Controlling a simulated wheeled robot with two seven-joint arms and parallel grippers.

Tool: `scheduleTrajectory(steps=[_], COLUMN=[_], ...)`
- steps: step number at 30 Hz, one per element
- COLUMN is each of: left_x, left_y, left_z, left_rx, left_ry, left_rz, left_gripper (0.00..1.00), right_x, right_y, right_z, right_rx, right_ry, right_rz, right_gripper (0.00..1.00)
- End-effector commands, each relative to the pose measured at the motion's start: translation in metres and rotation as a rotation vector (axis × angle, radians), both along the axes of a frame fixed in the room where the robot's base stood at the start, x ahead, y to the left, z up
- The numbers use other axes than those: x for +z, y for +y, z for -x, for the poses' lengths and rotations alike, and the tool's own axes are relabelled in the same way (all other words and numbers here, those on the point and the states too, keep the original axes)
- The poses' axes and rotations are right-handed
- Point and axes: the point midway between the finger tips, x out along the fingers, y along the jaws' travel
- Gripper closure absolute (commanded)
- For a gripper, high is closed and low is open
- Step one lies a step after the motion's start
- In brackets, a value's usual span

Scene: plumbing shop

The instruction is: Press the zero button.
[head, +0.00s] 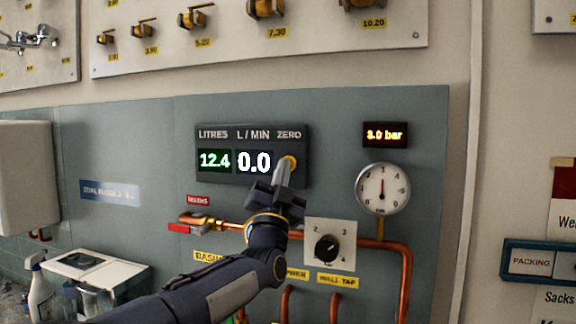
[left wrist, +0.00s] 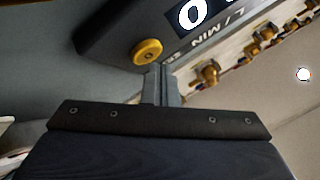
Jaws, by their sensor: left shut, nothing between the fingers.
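The zero button is a round yellow knob (head: 292,161) under the word ZERO on the dark display panel (head: 232,181). The panel reads 12.4 litres and 0.0 L/min. My left gripper (head: 284,172) is shut and empty, with its fingertips in front of the lower left of the button and hiding part of it. In the left wrist view the whole yellow button (left wrist: 146,52) shows just beyond and slightly left of my fingertips (left wrist: 158,70). I cannot tell whether they touch it. My right gripper is not in view.
A dial gauge (head: 382,189) and a 3.0 bar readout (head: 385,135) are at the right. Below are a black rotary knob (head: 327,248), copper pipes (head: 405,265) and a red-handled valve (head: 190,226). A spray bottle (head: 40,290) stands at lower left.

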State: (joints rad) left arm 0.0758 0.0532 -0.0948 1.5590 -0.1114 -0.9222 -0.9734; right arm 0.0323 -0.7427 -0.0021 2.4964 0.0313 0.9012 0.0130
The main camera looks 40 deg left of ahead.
Motion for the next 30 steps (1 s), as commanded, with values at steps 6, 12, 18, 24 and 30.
scheduleTrajectory(steps=[6, 12, 18, 24, 30], left_x=[0.0000, -0.0009, -0.0001, 0.0003, 0.0002], left_y=[0.0000, 0.0010, 0.0028, 0.0028, 0.0030], left_z=[0.0000, -0.0033, -0.0087, -0.0086, -0.0094], left_rx=[0.000, 0.000, 0.000, 0.000, 0.000], left_ry=[0.000, 0.000, 0.000, 0.000, 0.000], left_rz=[0.000, 0.000, 0.000, 0.000, 0.000], left_gripper=[1.00, 1.00, 1.00, 1.00, 1.00], right_x=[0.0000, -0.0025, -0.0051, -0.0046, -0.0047], right_y=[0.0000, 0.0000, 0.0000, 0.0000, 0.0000], right_z=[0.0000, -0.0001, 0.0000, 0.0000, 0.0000], right_rx=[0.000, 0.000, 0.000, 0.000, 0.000], right_ry=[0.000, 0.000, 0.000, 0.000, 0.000], right_rz=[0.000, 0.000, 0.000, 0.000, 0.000], right_gripper=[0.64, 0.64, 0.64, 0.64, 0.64])
